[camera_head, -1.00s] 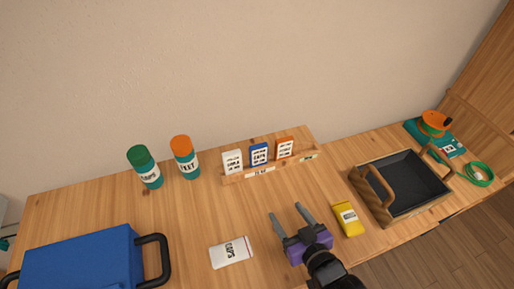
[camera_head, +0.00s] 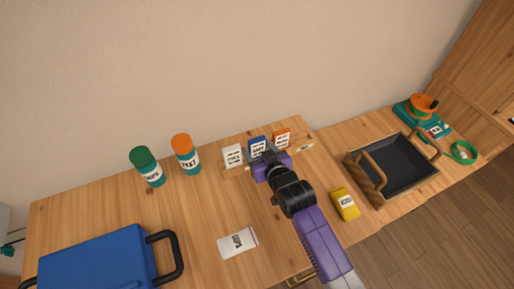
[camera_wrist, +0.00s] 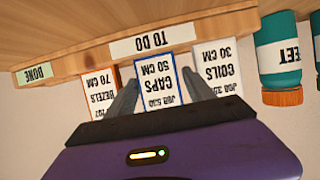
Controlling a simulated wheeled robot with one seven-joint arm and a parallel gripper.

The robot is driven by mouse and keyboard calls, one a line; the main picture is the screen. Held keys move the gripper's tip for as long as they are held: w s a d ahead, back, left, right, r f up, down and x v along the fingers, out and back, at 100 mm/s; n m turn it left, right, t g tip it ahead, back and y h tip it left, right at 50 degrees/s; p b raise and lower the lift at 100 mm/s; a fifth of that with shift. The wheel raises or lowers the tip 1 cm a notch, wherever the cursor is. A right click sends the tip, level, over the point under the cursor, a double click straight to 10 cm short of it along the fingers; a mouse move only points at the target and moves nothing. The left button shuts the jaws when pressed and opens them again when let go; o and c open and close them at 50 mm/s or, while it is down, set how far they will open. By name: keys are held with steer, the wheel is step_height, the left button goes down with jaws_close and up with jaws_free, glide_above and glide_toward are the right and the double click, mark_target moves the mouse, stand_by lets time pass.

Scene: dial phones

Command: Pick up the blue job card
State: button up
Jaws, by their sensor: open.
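The blue job card (camera_head: 258,146) stands upright in the wooden rack, between a white card (camera_head: 233,156) on its left and an orange card (camera_head: 282,137) on its right. My gripper (camera_head: 264,152) is at the rack, in front of the cards and covering part of the rack. In the wrist view my gripper (camera_wrist: 157,95) is open, with one finger on each side of the blue card. I cannot tell whether the fingers touch it.
The rack (camera_wrist: 90,60) bears a "TO DO" label. Green-capped (camera_head: 147,167) and orange-capped (camera_head: 186,155) bottles stand left of it. A white packet (camera_head: 237,243), yellow packet (camera_head: 346,204), blue case (camera_head: 98,262) and dark tray (camera_head: 405,160) are on the table.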

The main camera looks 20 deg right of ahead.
steer(key=shift+x, duration=2.05)
steer(key=shift+d, duration=0.1)
steer(key=c, duration=1.1)
steer(key=shift+r, duration=0.1)
